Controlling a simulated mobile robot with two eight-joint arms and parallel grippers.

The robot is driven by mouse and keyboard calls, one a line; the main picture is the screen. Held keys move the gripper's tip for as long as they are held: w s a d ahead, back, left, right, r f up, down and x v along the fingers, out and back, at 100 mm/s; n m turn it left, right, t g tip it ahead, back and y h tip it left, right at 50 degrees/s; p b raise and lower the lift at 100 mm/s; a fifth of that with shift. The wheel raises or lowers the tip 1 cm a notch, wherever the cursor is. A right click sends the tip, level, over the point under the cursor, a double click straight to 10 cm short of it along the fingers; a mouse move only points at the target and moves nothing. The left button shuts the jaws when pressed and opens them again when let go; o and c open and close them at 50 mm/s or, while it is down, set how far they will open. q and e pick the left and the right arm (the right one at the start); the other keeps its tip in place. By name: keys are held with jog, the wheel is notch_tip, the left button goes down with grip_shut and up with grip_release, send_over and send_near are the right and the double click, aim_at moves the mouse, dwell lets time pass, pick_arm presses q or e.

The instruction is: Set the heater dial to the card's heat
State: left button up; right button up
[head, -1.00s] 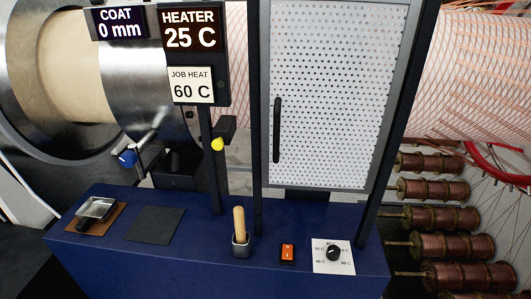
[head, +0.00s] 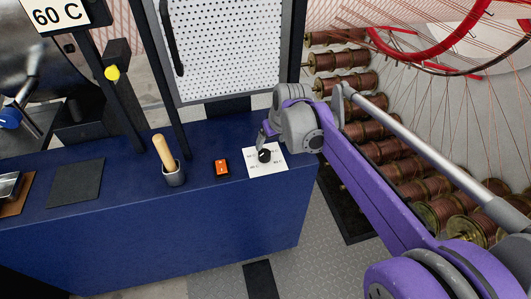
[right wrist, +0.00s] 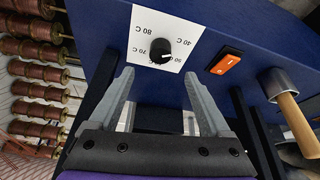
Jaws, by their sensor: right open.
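The heater dial is a black knob (head: 265,155) on a white plate (head: 280,166) on the blue bench, near its right end. In the right wrist view the knob (right wrist: 161,50) sits just beyond my fingertips, with heat marks around it, 80 C and 70 C on the left and 40 C on the right. I cannot tell clearly which mark its pointer faces. My right gripper (right wrist: 158,74) is open and empty; in the head view it is close by the knob, not around it. The job heat card (head: 55,12) reads 60 C. My left gripper is out of view.
An orange switch (head: 222,168) sits left of the dial plate, and a cup with a wooden handle (head: 173,174) stands further left. A perforated door (head: 228,50) rises behind. Copper spools (head: 372,130) stand to the right. The bench front is clear.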

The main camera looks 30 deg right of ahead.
aim_at(265, 153)
jog(key=x, duration=0.9)
jog(key=shift+w+f+b, duration=0.15)
jog(key=shift+f+b, duration=0.2)
jog(key=shift+b, duration=0.05)
grip_shut()
